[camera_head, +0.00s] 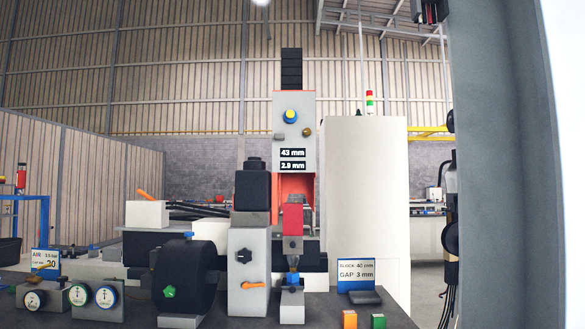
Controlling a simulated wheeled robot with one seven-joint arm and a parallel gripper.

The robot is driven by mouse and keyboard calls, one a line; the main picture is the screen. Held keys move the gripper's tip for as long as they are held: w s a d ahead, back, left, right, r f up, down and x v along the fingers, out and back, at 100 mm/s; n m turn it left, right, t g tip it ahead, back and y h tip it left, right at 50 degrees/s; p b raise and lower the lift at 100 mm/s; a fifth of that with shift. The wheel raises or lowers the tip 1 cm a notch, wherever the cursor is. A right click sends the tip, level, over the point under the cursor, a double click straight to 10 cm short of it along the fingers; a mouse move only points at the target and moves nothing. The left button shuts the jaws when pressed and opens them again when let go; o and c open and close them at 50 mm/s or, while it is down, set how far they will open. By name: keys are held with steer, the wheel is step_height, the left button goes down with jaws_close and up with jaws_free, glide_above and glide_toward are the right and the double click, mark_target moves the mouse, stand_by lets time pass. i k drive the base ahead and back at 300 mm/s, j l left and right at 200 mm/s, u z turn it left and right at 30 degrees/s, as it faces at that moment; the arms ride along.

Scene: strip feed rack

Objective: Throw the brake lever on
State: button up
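An orange lever (253,285) sits low on the front of a light grey upright housing (248,265), lying about level. A second orange lever (144,194) rises at a slant from a white box (147,214) further back on the left. A yellow-orange lever (44,267) stands by the gauges at the far left. None carries a readable brake label, so I cannot tell which one is the brake lever. A black reel or wheel (185,277) with a green star knob (169,291) is left of the housing. My gripper is not in view.
A press with a red ram (292,219) stands right of the housing. A sign (356,275) reads block 40 mm, gap 3 mm. Orange (349,319) and green (378,321) buttons are at the front. Several gauges (79,295) stand left. A grey column fills the right side.

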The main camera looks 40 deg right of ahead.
mark_target(246, 284)
steer(key=i+l, duration=0.15)
steer(key=l, duration=0.25)
steer(key=i+l, duration=0.2)
steer(key=l, duration=0.2)
steer(key=i+l, duration=0.15)
steer(key=l, duration=0.25)
